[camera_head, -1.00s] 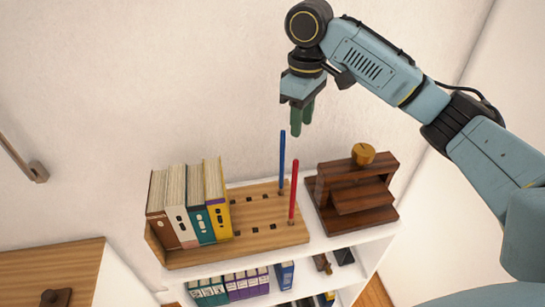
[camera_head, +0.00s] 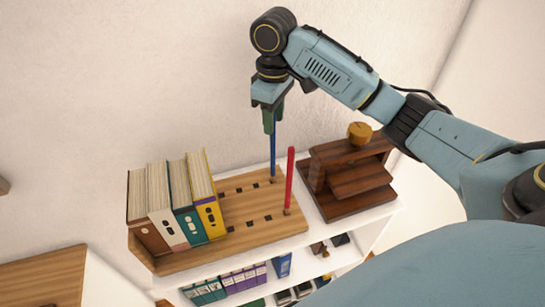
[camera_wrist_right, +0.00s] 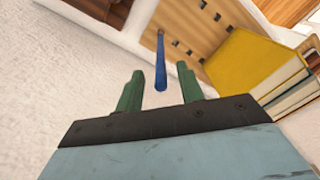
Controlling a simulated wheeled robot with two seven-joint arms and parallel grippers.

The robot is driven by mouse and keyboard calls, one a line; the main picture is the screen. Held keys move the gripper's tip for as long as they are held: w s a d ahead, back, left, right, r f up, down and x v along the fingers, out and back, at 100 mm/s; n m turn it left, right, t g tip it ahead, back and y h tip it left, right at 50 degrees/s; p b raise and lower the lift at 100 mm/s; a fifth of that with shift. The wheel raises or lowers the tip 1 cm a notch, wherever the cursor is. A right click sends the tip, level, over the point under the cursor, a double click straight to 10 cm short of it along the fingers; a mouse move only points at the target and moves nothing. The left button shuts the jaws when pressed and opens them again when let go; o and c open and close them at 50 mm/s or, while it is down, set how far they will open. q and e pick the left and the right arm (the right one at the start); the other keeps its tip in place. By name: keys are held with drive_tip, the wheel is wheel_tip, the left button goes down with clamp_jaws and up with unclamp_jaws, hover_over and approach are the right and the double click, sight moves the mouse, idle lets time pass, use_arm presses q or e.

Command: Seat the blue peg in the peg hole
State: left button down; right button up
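The blue peg (camera_head: 273,150) stands upright at the back right of the wooden board (camera_head: 240,236), its foot at a hole. In the right wrist view the blue peg (camera_wrist_right: 160,65) shows between and beyond the two green fingertips. My right gripper (camera_head: 272,124) is just above and around the peg's top in the head view. The wrist view shows its fingers (camera_wrist_right: 160,90) apart, with gaps on both sides of the peg. The board has two rows of dark square holes (camera_head: 255,220). My left gripper is in neither view.
A red peg (camera_head: 290,180) stands upright in front of the blue one. Several books (camera_head: 174,203) stand on the board's left. A dark wooden stepped stand (camera_head: 355,180) with a round knob is at right. The wall is close behind.

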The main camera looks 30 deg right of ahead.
sight(272, 137)
wheel_tip(272, 137, down, 5)
drive_tip(key=shift+w+r, duration=0.1)
drive_tip(key=shift+r, duration=0.1)
clamp_jaws()
drive_tip(key=shift+a, duration=0.1)
